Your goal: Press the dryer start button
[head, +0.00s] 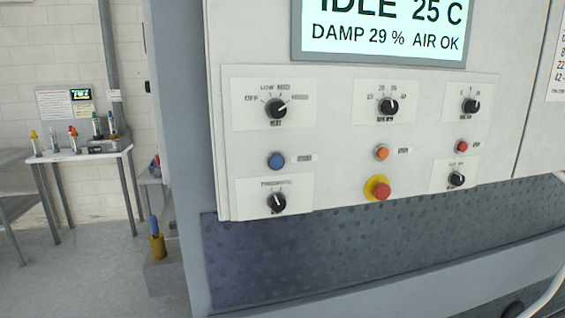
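A pale control panel (340,135) fills the middle of the head view. It carries a blue button (276,161) on the left, an orange button (382,152) in the middle and a red button (461,146) on the right. Their small labels are too blurred to read, so I cannot tell which is the dryer start button. The display (380,35) above reads IDLE, 25 C, DAMP 29 %, AIR OK. My gripper is not in view, and nothing covers the buttons.
A red mushroom button (381,191) on a yellow base sits below the orange one. Black knobs surround the buttons, including the heat-range knob (275,108). Dark perforated metal (370,255) lies below the panel. A white table (85,154) with small bottles stands far left.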

